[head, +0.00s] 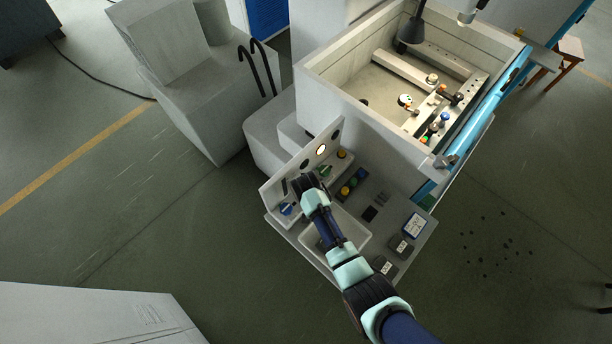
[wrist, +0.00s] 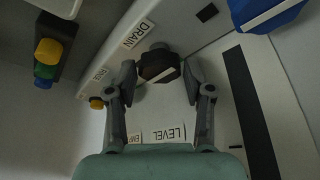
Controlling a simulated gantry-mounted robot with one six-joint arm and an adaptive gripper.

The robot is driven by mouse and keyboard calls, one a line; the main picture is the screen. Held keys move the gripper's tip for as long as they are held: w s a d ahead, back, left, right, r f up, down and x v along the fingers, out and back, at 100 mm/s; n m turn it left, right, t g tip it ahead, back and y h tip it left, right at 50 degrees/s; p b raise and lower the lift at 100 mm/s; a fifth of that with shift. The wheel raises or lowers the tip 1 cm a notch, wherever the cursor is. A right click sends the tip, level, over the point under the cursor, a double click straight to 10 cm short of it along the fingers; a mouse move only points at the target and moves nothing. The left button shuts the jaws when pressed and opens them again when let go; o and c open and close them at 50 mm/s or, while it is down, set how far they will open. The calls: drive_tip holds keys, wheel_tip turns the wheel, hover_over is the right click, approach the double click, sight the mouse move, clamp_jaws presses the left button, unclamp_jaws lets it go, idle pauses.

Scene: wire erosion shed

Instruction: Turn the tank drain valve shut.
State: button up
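A dark faceted knob (wrist: 158,64) sits beside the DRAIN label (wrist: 138,33) in the wrist view, and I take it as the drain valve. A pale line shows along its lower edge. My gripper (wrist: 160,72) is open, with one finger on each side of the knob and a small gap visible on both sides. In the head view my gripper (head: 303,186) is at the small panel at the front of the machine and hides this knob. Whether the fingers reach down to the knob's full height I cannot tell.
A small orange knob (wrist: 96,103) is near the left finger. A yellow, green and blue button stack (wrist: 47,58) stands farther left. A pale tray (head: 352,238) lies under my arm.

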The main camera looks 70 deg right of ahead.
drive_tip(key=v, duration=1.2)
drive_tip(key=shift+w, duration=0.15)
idle(0.3)
